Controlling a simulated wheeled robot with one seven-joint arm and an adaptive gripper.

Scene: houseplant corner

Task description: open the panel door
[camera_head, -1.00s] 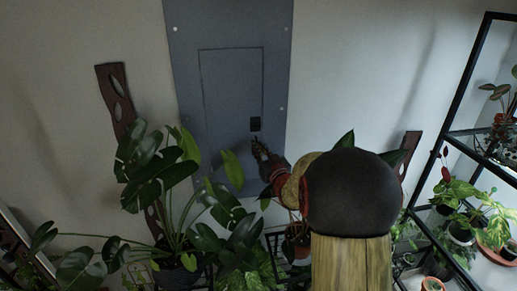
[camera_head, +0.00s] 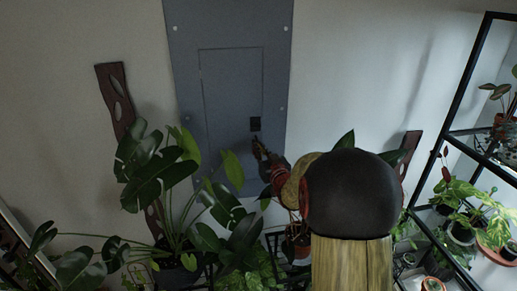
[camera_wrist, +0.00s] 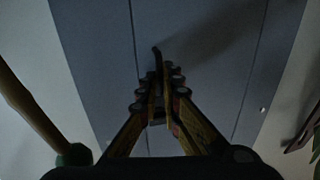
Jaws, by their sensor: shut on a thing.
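The grey panel (camera_head: 228,25) is fixed to the wall, and its rectangular door (camera_head: 230,85) looks flush with it. A small black latch (camera_head: 255,124) sits at the door's lower right edge. My gripper (camera_head: 258,145) is just below the latch, reaching in from the lower right. In the wrist view my gripper (camera_wrist: 157,88) has its fingers close together around a thin dark handle (camera_wrist: 156,52), whose tip sticks out beyond them. The fingers hide most of the handle. The door's surface (camera_wrist: 195,35) lies behind the fingers.
A large leafy plant (camera_head: 150,170) stands in front of the panel at the left. Dark wooden wall pieces (camera_head: 117,100) hang on both sides. A black shelf rack (camera_head: 462,85) with potted plants is at the right. More plants crowd below my arm.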

